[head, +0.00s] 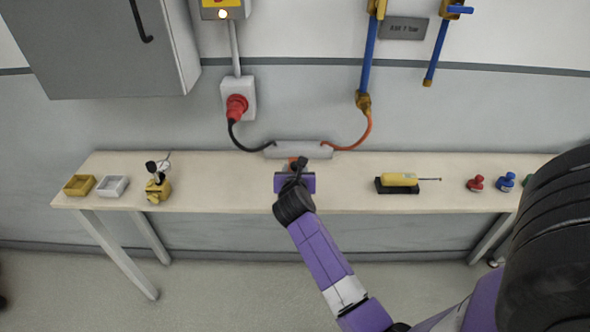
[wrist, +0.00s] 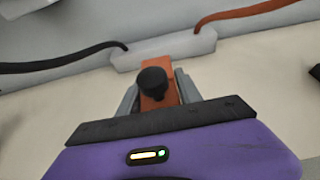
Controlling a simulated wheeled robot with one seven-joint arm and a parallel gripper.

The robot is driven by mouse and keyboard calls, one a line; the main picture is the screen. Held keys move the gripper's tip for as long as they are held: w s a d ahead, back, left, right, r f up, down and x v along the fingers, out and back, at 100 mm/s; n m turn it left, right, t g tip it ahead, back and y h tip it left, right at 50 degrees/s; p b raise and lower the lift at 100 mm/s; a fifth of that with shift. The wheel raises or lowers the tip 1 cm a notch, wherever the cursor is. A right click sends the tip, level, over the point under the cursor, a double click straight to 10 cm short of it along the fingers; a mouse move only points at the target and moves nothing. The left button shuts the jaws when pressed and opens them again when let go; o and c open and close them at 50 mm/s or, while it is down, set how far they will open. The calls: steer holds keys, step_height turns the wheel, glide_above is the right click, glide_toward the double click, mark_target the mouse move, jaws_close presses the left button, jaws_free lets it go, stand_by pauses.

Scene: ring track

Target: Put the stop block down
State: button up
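The stop block (wrist: 160,98) is an orange block with a black knob on top. In the wrist view it sits between the two grey fingers of my gripper (wrist: 160,92), which lie close along its sides, so the gripper appears shut on it. In the head view my gripper (head: 297,165) is over the middle of the bench, and only a bit of orange shows past it. The block's underside is hidden, and I cannot tell whether it touches the bench top.
The bench (head: 240,190) is clear on both sides of my gripper. A grey cable box (head: 300,149) lies just behind it. A yellow tool (head: 400,179) on a black stand is to the right. A yellow fixture (head: 157,188) and small trays (head: 112,186) are to the left.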

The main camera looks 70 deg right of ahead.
steer(key=shift+o, duration=1.3)
steer(key=shift+r, duration=0.1)
